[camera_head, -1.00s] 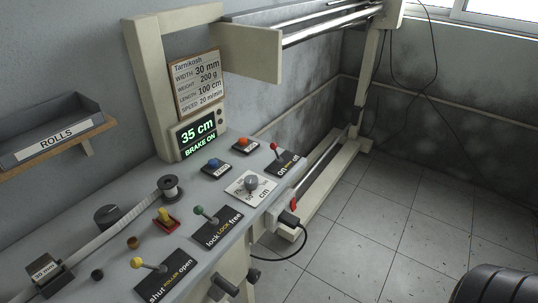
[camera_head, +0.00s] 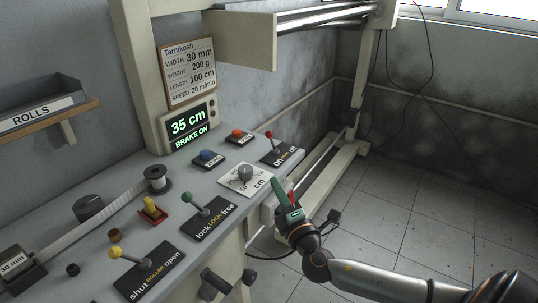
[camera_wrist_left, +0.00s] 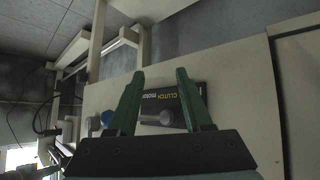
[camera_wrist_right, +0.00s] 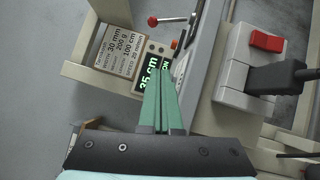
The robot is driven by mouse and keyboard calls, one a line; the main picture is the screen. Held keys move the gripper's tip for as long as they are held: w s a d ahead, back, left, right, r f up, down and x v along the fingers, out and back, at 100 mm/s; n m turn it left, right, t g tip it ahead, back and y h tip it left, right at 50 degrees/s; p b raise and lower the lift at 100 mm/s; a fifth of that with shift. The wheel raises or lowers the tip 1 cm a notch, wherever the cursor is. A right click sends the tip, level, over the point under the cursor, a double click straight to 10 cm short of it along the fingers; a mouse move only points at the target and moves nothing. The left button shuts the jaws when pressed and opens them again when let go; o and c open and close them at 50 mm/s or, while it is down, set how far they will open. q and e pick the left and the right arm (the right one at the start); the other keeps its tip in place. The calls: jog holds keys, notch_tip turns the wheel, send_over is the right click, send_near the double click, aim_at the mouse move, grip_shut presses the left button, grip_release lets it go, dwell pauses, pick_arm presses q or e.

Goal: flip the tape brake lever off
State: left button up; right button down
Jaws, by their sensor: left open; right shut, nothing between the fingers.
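The tape brake lever (camera_head: 269,134) has a red knob and stands on a black plate lettered "on" and "off" at the far right of the panel. Its knob leans toward the "on" side. It seems to be the red-knobbed lever (camera_wrist_right: 153,21) in the right wrist view, beyond the fingertips. The display (camera_head: 189,123) reads "35 cm BRAKE ON". My right gripper (camera_head: 278,181) is shut and empty at the panel's right edge, nearer than the lever and apart from it. My left gripper (camera_wrist_left: 160,74) is open and empty over a plate lettered "CLUTCH" (camera_wrist_left: 160,95); it is outside the head view.
A grey knob (camera_head: 246,173), blue button (camera_head: 207,155) and red button (camera_head: 237,133) are near the lever. Green (camera_head: 187,199) and yellow (camera_head: 115,252) levers stand nearer. A red switch (camera_wrist_right: 267,41) and a black plug (camera_wrist_right: 285,77) are at the panel's side. Floor at right is open.

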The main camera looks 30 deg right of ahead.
pick_arm(q)
jog(key=shift+w+r, duration=0.1)
pick_arm(e)
jog(key=shift+w+d+r, duration=0.1)
jog(key=shift+r, duration=0.5)
jog(key=shift+t, duration=0.3)
jog(key=p+x, duration=0.1)
jog(key=x, duration=0.8)
jog(key=shift+w+d, duration=0.1)
jog(key=shift+w, duration=0.2)
jog(key=w+d, duration=0.1)
jog(key=w+d+r, duration=0.1)
jog(key=shift+d, duration=0.25)
jog(key=shift+w+d, duration=0.25)
jog(key=shift+d, duration=0.15)
pick_arm(q)
jog(key=shift+s+a+r, duration=0.1)
jog(key=shift+s+a, duration=0.2)
jog(key=shift+s, duration=0.15)
pick_arm(e)
jog(key=shift+r, duration=0.1)
